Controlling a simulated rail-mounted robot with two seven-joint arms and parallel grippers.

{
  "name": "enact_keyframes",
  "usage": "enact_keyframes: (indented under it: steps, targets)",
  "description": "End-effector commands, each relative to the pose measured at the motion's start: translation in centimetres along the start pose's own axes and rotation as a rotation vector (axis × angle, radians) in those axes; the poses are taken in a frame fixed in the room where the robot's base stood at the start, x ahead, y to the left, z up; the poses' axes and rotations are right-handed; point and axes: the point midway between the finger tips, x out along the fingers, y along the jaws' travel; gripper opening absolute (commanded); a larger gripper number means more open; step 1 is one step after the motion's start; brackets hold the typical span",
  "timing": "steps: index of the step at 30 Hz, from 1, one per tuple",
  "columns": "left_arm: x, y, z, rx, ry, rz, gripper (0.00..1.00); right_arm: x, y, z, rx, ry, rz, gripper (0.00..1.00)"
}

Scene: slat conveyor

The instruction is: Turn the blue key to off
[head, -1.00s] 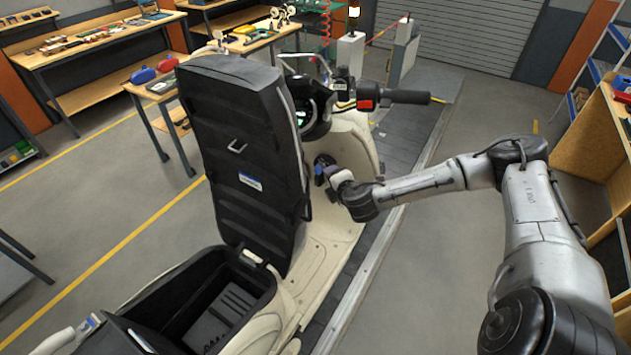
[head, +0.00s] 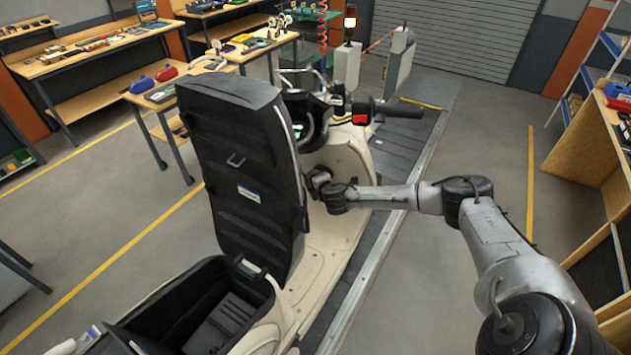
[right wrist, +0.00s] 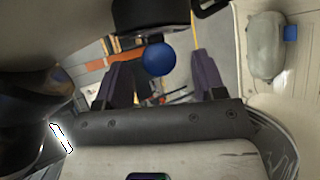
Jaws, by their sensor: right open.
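The blue key (right wrist: 158,60) shows in the right wrist view as a round blue head below a dark housing. My right gripper (right wrist: 163,80) is open, with one dark finger on each side of the key in the picture. Neither finger visibly touches the key, and I cannot tell the depth between them. In the head view my right gripper (head: 317,181) is at the inner side of the cream scooter (head: 335,230), below the handlebar, and the key cannot be made out. My left gripper is not in view.
The scooter's raised black seat (head: 240,165) stands just left of my right gripper, above an open storage bin (head: 150,310). The handlebar's right grip (head: 400,110) sticks out above my forearm. The floor right of the conveyor (head: 385,215) is clear. Workbenches stand behind.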

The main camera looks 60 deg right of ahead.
Motion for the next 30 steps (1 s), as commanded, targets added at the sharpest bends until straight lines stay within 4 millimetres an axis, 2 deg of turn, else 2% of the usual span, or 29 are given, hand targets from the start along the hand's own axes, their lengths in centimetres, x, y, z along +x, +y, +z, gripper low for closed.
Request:
enact_keyframes:
  steps: [6,17,30]
  targets:
    - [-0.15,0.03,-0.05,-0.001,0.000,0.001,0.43,1.02,0.03,-0.04,0.001,0.000,0.000,0.64]
    - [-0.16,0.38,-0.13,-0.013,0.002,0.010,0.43,1.22,0.03,-0.02,0.000,0.001,0.000,0.64]
    - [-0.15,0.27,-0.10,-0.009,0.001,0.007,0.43,1.21,0.03,-0.01,0.000,0.000,0.000,0.23]
